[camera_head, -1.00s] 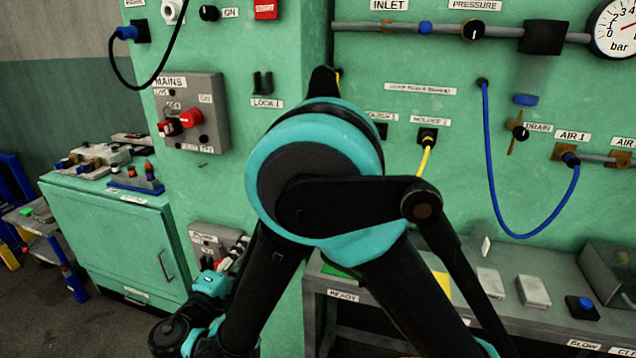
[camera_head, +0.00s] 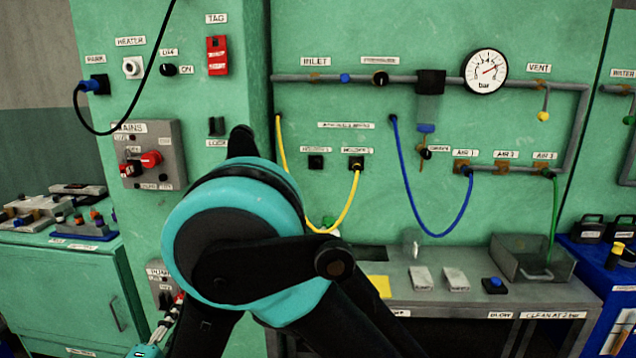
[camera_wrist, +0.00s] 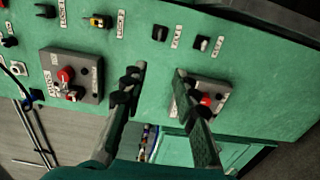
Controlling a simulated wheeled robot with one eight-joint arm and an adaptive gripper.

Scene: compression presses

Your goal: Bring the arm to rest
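My gripper (camera_wrist: 158,78) shows in the wrist view with its two dark fingers spread apart and nothing between them. It is in front of the green press panel, and its right finger partly covers a grey switch box (camera_wrist: 213,96) with a red knob. Another grey box with a red knob (camera_wrist: 72,75) is to the left of the fingers. In the head view my arm, with its large teal and black joint, is folded in front of the panel's lower middle.
The grey mains box (camera_head: 150,155) is left of my arm. Hanging yellow (camera_head: 282,170), blue (camera_head: 412,180) and green (camera_head: 555,215) hoses are to its right. A grey bench (camera_head: 440,305) and a steel tray (camera_head: 535,258) stand below. A green cabinet (camera_head: 60,290) is at left.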

